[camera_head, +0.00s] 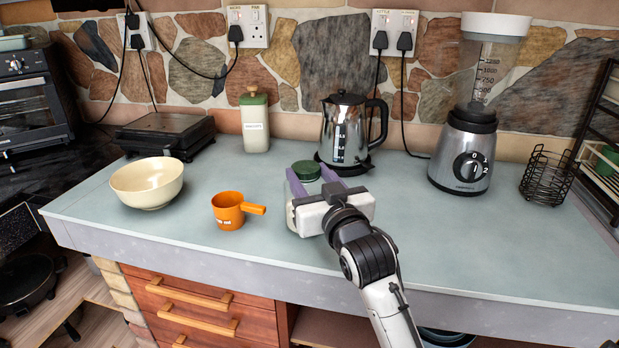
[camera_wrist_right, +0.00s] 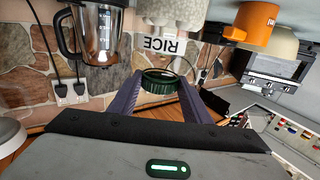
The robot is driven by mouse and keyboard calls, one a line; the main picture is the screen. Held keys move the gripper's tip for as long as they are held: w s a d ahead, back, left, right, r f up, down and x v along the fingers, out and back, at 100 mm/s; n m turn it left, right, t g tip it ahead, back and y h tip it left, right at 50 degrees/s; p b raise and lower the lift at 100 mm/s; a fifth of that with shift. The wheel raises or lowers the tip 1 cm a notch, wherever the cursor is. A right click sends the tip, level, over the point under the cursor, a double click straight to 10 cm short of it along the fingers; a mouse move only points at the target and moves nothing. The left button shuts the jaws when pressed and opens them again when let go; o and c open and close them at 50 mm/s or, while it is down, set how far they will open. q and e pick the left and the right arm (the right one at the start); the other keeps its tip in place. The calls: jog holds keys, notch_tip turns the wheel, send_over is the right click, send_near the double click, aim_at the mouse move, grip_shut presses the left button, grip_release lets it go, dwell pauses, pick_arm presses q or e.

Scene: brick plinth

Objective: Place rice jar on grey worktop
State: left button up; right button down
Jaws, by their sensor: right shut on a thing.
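My right gripper is shut on the jar. The jar is over the front middle of the grey worktop (camera_head: 420,235); I cannot tell whether its base touches the surface. My left gripper is not in view.
An orange measuring cup (camera_head: 229,211) and cream bowl (camera_head: 147,184) stand left of the jar. A kettle (camera_head: 345,130) stands close behind it, with a green-lidded canister (camera_head: 254,122) to the back left. A blender (camera_head: 463,150) and wire basket (camera_head: 546,177) stand right. The front right is clear.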

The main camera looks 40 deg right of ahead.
jog(key=shift+r, duration=0.15)
jog(key=c, duration=0.9)
grip_release()
jog(key=shift+f, duration=0.2)
jog(key=shift+c, duration=0.2)
jog(key=shift+r, duration=0.25)
jog(key=v, duration=0.6)
jog(key=shift+s+a+f+b, duration=0.1)
jog(key=shift+s+f+b, duration=0.1)
jog(key=shift+b, duration=0.15)
jog(key=shift+s+a+r, duration=0.1)
jog(key=shift+s+a, duration=0.05)
jog(key=shift+s, duration=0.4)
